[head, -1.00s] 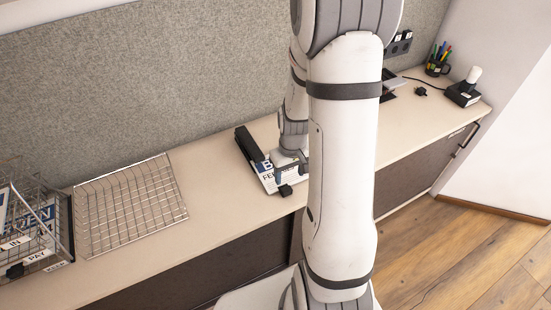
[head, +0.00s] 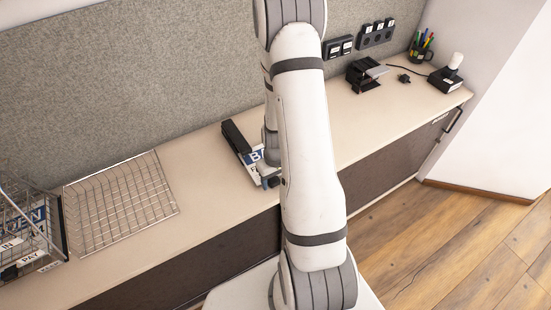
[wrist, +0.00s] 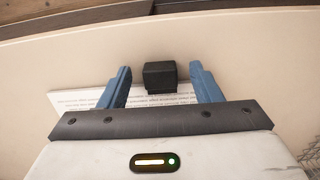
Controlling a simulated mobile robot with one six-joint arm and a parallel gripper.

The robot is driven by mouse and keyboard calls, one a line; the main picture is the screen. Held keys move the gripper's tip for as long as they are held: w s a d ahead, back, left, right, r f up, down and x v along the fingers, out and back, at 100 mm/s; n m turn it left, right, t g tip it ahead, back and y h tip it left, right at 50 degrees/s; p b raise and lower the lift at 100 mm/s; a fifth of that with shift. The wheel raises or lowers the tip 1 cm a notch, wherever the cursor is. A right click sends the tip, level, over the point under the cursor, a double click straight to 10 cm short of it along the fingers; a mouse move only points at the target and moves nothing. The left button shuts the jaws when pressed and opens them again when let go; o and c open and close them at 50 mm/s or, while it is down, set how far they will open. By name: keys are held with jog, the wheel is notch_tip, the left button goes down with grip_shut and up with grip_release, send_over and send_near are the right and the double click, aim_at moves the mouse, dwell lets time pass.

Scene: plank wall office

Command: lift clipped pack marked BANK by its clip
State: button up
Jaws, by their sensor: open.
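A white paper pack (head: 250,171) lies on the desk, partly behind my arm in the head view. The letters "BA" show on it; the rest of the marking is hidden. Its black clip (head: 275,182) sits at the pack's front edge. In the wrist view the clip (wrist: 160,77) grips the edge of the printed sheets (wrist: 85,97) and stands between my gripper's (wrist: 160,70) two blue fingers. The fingers are open, with a visible gap on each side of the clip. In the head view my gripper (head: 267,177) is largely hidden by my arm.
An empty wire tray (head: 120,203) and a wire basket with marked packs (head: 30,235) stand to the left. A black device (head: 366,76), a pen cup (head: 421,52) and a stamp-like item (head: 448,78) are at the right.

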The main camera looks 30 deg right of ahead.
jog(key=shift+f, duration=0.15)
jog(key=shift+c, duration=0.5)
grip_shut()
